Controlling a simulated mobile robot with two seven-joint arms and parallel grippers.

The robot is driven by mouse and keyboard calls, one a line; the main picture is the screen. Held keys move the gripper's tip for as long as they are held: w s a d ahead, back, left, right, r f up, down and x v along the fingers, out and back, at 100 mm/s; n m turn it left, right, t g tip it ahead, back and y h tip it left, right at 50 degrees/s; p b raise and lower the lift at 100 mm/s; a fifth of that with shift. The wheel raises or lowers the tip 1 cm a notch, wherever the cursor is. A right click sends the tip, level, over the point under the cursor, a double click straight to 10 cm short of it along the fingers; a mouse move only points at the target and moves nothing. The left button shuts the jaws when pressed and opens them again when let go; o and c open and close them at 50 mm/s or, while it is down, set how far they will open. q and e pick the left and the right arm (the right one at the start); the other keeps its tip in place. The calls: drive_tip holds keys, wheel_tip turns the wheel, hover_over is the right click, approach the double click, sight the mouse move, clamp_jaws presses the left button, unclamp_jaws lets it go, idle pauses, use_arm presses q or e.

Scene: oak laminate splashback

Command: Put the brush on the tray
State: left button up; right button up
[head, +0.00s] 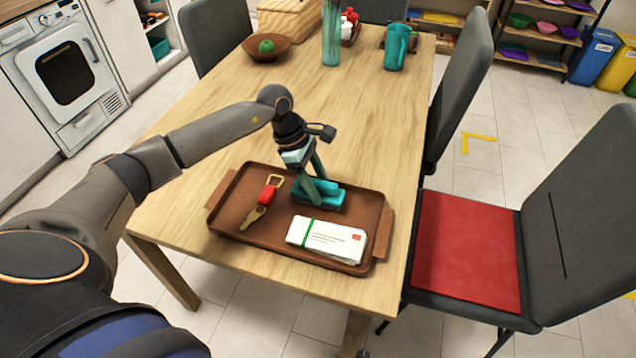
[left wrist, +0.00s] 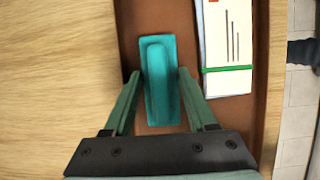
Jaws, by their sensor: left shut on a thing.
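The brown tray (head: 228,208) lies on the near part of the wooden table. The teal brush (head: 327,195) is inside the tray's outline, near its far right side, behind the envelopes. My left gripper (head: 312,190) reaches down over the tray with its fingers on either side of the brush, shut on it. In the left wrist view the brush (left wrist: 158,62) lies lengthwise between the green fingers, over the brown tray floor (left wrist: 182,22). The brush is at or very near the tray floor; I cannot tell if it touches. My right gripper is out of view.
The tray also holds a stack of envelopes (head: 327,240) with a green band and a red-and-brass key-like item (head: 262,203). A bowl (head: 267,47), a vase (head: 331,35) and a teal pitcher (head: 396,48) stand at the far end. The table's middle is clear.

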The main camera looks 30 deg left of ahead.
use_arm(q)
drive_tip(key=o, duration=1.3)
drive_tip(key=v, duration=1.2)
drive_tip(key=shift+r, duration=0.1)
